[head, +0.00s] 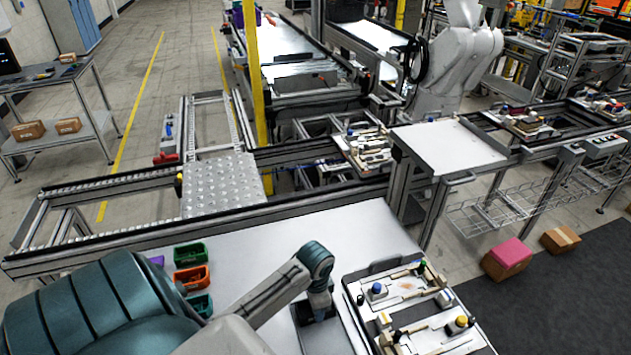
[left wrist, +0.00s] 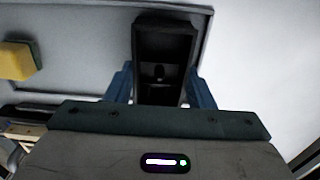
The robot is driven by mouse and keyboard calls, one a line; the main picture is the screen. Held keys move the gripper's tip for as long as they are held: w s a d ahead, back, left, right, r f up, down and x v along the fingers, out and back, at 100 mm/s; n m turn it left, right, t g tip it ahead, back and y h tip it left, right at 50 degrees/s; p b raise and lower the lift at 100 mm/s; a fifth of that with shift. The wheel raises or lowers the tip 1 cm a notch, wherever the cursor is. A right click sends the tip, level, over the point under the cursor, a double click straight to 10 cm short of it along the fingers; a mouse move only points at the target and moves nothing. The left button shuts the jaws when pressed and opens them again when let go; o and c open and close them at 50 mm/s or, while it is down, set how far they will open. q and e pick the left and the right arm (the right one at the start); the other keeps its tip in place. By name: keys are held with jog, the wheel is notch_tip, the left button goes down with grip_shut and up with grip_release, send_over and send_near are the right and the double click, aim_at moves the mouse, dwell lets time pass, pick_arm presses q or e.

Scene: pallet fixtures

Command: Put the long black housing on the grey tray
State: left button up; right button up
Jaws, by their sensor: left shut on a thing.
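The long black housing (left wrist: 163,60) is in the left wrist view, between the two blue fingers of my left gripper (left wrist: 161,88), which is shut on it. The grey tray (left wrist: 85,45), a flat panel with a raised rim, lies behind and to the left of the housing. The housing overlaps the tray's right part in that view; I cannot tell whether they touch. In the head view, my left gripper (head: 319,305) points down over the white table, with a dark shape below it, partly hidden by my arm. My right gripper is not in view.
A yellow block with a green side (left wrist: 16,60) is at the left of the wrist view. A pallet fixture (head: 405,290) with several small parts stands right of my gripper. Green and orange bins (head: 191,277) stand left. The white table (head: 350,228) is clear behind my arm.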

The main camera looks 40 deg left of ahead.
pick_arm(q)
jog(key=o, duration=1)
jog(key=shift+f, duration=0.1)
jog(key=shift+o, duration=0.2)
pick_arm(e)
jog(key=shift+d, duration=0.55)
pick_arm(q)
notch_tip(320, 180, up, 8)
jog(key=b, duration=0.2)
jog(key=shift+f+b, duration=0.15)
jog(key=shift+b, duration=0.25)
jog(key=shift+r+p, duration=1.45)
jog(key=shift+r, duration=0.85)
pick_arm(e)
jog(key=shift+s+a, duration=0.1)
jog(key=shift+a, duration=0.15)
